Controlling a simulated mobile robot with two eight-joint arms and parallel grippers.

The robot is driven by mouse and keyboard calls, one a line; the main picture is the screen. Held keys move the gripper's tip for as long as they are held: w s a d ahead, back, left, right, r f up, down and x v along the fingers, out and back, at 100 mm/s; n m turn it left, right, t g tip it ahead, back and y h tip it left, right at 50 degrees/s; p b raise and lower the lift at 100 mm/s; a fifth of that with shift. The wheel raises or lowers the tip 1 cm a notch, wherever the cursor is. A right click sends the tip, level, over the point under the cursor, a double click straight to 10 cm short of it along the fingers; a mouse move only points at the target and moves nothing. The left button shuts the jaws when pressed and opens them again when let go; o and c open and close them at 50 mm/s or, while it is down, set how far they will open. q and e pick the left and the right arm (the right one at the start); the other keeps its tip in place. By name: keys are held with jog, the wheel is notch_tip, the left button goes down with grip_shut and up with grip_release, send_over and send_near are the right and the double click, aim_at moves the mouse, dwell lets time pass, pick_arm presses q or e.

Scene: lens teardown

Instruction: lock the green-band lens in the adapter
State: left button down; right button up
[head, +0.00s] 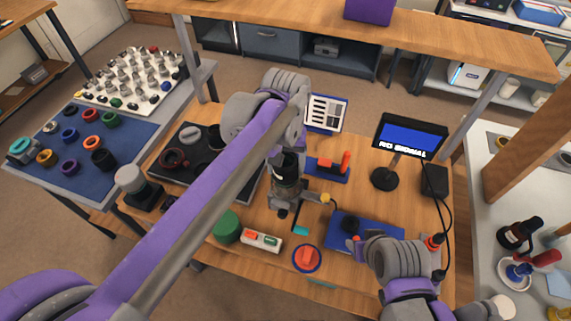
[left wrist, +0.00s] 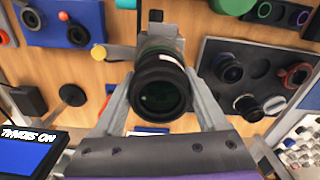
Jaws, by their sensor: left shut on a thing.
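My left gripper (head: 286,168) is shut on a black lens (left wrist: 160,88), with one finger on each side in the left wrist view. The lens's dark glass end faces that wrist camera, and a thin greenish band shows behind its barrel. In the head view the lens (head: 286,185) is upright below the gripper, partly hidden by my arm. The lever also shows in the left wrist view (left wrist: 98,52). Whether the lens is seated is hidden.
A blue mat (head: 385,236) lies by my right arm. A black tray (head: 165,180) is left; a monitor (head: 410,135) is right.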

pick_arm(q)
jog(key=shift+m, duration=0.3)
jog(key=shift+m, duration=0.6)
grip_release()
notch_tip(320, 180, up, 11)
jog(key=shift+f+p, duration=0.1)
jog(key=shift+p, duration=0.3)
